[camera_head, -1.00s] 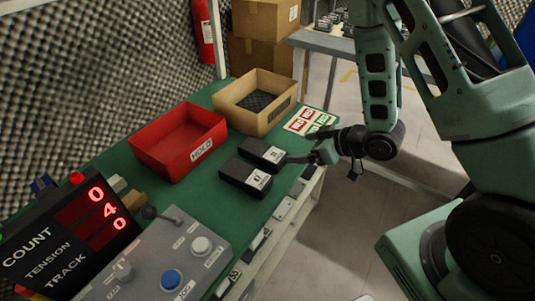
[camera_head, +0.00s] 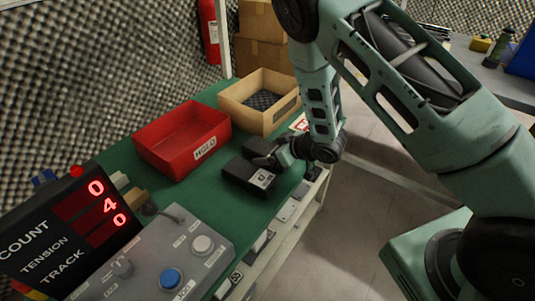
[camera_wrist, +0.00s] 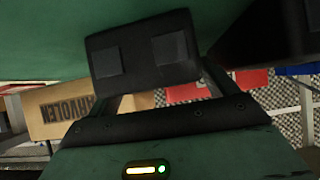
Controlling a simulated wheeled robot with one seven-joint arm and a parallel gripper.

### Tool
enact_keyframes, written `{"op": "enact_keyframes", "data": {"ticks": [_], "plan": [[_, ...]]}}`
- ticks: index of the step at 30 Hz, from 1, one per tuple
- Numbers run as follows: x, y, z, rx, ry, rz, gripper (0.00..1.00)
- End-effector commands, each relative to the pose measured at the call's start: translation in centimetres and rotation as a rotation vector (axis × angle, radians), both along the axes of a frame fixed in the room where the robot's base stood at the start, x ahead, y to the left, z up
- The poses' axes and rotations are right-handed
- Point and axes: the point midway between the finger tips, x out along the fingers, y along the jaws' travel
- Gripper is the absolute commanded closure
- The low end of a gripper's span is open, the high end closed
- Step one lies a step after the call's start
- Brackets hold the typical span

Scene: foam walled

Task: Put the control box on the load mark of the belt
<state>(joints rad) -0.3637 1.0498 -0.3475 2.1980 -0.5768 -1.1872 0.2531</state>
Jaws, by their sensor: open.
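Two black boxes with white labels stand side by side on the green surface (camera_head: 215,210): a near box (camera_head: 246,176) and a far box (camera_head: 258,147). I cannot tell which is the control box. My gripper (camera_head: 278,157) is open at the right end of the far box, partly covering it. In the wrist view a black box face with two dark square patches (camera_wrist: 136,55) lies between my fingers; I cannot tell whether they touch it. Another dark box (camera_wrist: 265,35) is at the upper right. I cannot make out the load mark.
A red bin (camera_head: 152,158) and a tan bin (camera_head: 232,112) stand behind the boxes. A grey control panel (camera_head: 138,270) and a black display (camera_head: 50,240) are at the front left. The green surface left of the near box is clear.

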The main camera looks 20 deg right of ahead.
Motion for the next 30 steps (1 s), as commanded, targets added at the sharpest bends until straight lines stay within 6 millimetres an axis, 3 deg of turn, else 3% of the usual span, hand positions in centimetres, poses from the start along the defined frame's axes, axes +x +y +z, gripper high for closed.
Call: {"op": "enact_keyframes", "data": {"ticks": [11,18,20,30], "plan": [[1.0,0.7,-0.9,0.0,0.0,-0.001,0.15],[1.0,0.7,-0.8,0.0,0.0,-0.001,0.73],[1.1,0.7,-0.8,0.001,-0.002,-0.001,0.78],[1.1,0.7,0.2,0.001,-0.004,-0.002,0.77]]}}
